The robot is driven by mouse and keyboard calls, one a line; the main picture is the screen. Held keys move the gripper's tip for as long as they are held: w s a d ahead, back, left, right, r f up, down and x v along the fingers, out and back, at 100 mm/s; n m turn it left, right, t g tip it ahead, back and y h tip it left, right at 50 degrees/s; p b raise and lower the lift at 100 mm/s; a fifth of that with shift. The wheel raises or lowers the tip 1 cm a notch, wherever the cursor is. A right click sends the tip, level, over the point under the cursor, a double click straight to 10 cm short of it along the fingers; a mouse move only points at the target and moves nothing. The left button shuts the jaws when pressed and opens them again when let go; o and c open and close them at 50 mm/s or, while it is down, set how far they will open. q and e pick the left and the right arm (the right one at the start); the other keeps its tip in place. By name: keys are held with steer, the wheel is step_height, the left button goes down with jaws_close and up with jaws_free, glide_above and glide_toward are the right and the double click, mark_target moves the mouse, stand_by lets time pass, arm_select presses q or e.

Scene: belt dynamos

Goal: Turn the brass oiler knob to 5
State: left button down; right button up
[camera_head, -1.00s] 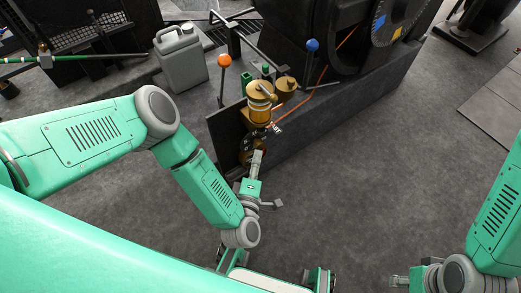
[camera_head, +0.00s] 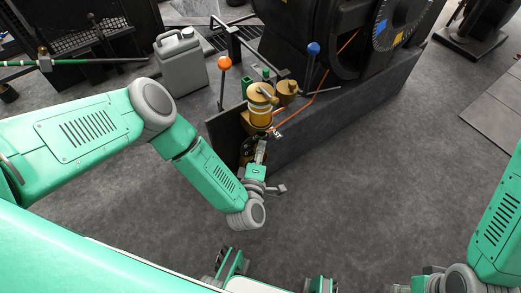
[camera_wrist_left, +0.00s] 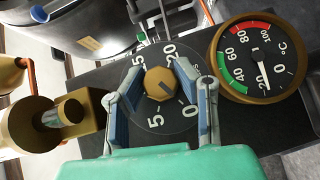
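The brass oiler (camera_head: 261,108) stands on the dark plinth, with an amber glass section under its brass cap. In the left wrist view the hexagonal brass knob (camera_wrist_left: 160,84) sits at the middle of a dark dial (camera_wrist_left: 158,121) with white numbers, among them 0, 5, 15 and 20. A dark mark shows on the knob's face, but I cannot tell exactly where it points. My left gripper (camera_wrist_left: 159,68) is open, one finger on each side of the knob; contact is not clear. It also shows in the head view (camera_head: 261,152). My right gripper (camera_head: 401,288) is mostly cut off at the bottom edge.
A round temperature gauge (camera_wrist_left: 262,60) is right of the dial, close to my right-hand finger. A grey canister (camera_head: 181,61) stands at left. Open floor lies right of the plinth.

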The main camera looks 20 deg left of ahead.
arm_select(q)
steer(key=shift+r+m+g+p, duration=0.1)
steer(key=shift+m+g+p, duration=0.35)
steer(key=shift+p, duration=0.5)
steer(key=m+g+p, duration=0.1)
steer(key=g+p, duration=0.1)
steer(key=p, duration=0.1)
steer(key=shift+m+y, duration=0.35)
steer(key=shift+y, duration=0.05)
steer(key=shift+d+m+g+y+p, duration=0.1)
steer(key=shift+m+g+y+p, duration=0.2)
steer(key=shift+m+g+p, duration=0.65)
steer(key=shift+m+g+y+p, duration=0.25)
steer(key=shift+g+y+p, duration=0.2)
steer(key=shift+g, duration=0.55)
steer(key=shift+s+f+m+g+y, duration=0.1)
steer(key=shift+f+m+g+y, duration=0.1)
steer(key=shift+m+g+y, duration=0.3)
steer(key=shift+g, duration=0.3)
